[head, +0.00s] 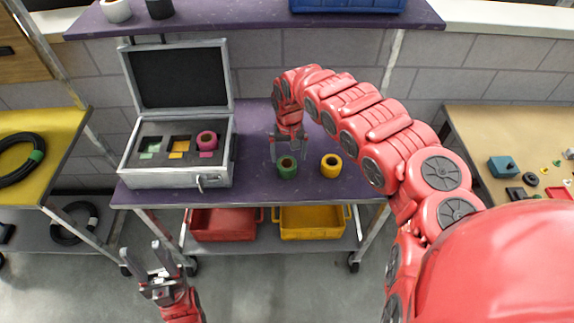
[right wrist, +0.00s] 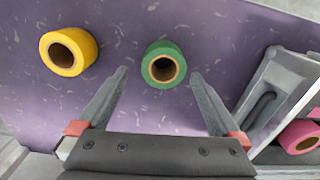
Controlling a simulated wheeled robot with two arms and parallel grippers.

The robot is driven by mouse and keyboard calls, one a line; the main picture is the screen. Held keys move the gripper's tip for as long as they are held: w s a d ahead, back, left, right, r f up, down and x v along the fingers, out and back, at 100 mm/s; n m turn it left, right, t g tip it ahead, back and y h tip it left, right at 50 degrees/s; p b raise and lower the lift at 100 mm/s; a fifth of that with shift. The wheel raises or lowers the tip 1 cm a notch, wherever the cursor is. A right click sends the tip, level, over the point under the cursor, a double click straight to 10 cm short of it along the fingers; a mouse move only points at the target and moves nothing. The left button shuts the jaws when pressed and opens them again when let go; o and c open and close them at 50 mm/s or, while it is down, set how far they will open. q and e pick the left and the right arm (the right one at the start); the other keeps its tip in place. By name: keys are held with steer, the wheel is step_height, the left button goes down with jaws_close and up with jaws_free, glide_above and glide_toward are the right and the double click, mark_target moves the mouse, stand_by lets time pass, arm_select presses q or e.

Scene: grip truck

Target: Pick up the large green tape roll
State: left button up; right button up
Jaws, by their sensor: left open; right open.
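The green tape roll (head: 287,167) stands on the purple shelf, with its round hole facing up. In the right wrist view the green tape roll (right wrist: 163,64) shows between and just beyond the fingertips. My right gripper (head: 286,150) is open and empty, above and behind the roll in the head view; its two fingers also show in the right wrist view (right wrist: 158,78). I cannot tell the exact height gap between them. My left gripper (head: 157,256) is open and empty, low at the front left, away from the shelf.
A yellow tape roll (head: 331,166) stands close right of the green one. An open grey case (head: 178,178) with a pink roll (head: 207,141) inside stands to the left. Red (head: 224,225) and yellow (head: 312,223) bins sit on the lower shelf. An upper shelf (head: 250,18) overhangs behind.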

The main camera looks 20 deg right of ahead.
mark_target(287, 165)
steer(key=shift+w+a+f+p, duration=0.1)
steer(key=shift+f+p, duration=0.2)
steer(key=shift+f, duration=0.45)
steer(key=shift+s+a+f+p, duration=0.15)
steer(key=shift+f+p, duration=0.1)
steer(key=shift+f, duration=0.55)
steer(key=shift+w+a+f+p, duration=0.15)
steer(key=shift+f+p, duration=0.15)
steer(key=shift+f, duration=0.8)
steer(key=shift+d+f, duration=0.2)
steer(key=shift+f, duration=0.05)
steer(key=c, duration=1.4)
